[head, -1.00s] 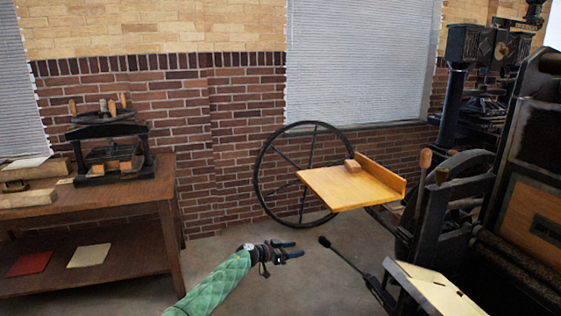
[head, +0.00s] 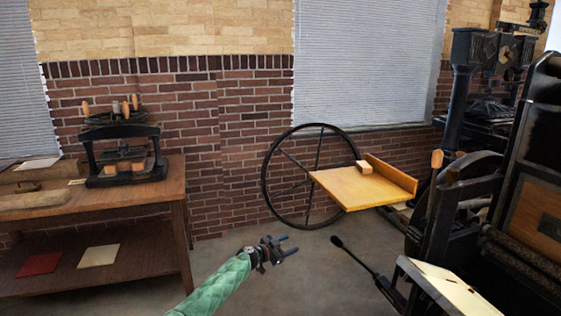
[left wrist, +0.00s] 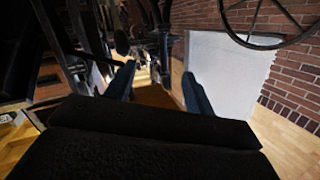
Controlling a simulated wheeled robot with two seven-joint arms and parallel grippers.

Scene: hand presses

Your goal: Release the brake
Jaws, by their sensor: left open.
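A thin black lever with a round knob (head: 337,241), which looks like the brake lever, slants up from the foot of the dark press at the right. My left gripper (head: 290,245) is to the left of the knob, apart from it, open and empty. In the left wrist view the two blue fingers of my left gripper (left wrist: 160,85) are spread with nothing between them. A dark rounded knob (left wrist: 121,42) shows beyond the left finger there; I cannot tell for sure that it is the same knob. My right gripper is not in view.
A large spoked wheel (head: 310,175) and a yellow wooden board (head: 355,190) with a small block stand behind the lever. A pale slanted panel (head: 445,287) is right of it. A wooden table (head: 115,205) with a small press is at the left. The floor between is clear.

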